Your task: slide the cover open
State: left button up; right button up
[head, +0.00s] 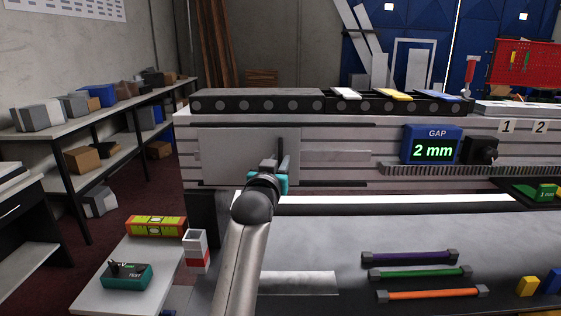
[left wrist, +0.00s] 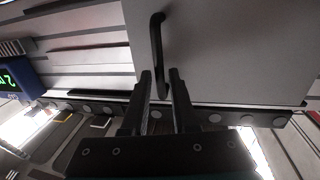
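The cover (head: 235,145) is a flat light-grey panel on the left part of the slatted upright face. It also fills the upper right of the left wrist view (left wrist: 240,50). A black bar handle (head: 281,148) stands upright near its right edge. My left gripper (head: 275,167) is at the handle's lower part. In the left wrist view the handle (left wrist: 157,45) runs between the two open fingertips (left wrist: 160,73), with small gaps seeming to show on both sides. Contact cannot be made out. My right gripper is not in view.
Right of the cover is a slatted face with a rail strip (head: 335,157). Farther right is a blue gap display (head: 431,146) reading 2 mm. A roller strip (head: 260,102) runs along the top. Coloured rods (head: 420,274) lie on the table; a side table (head: 130,290) holds a level.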

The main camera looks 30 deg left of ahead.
pick_arm(q)
jog(key=shift+x, duration=0.95)
grip_shut()
dwell(0.9)
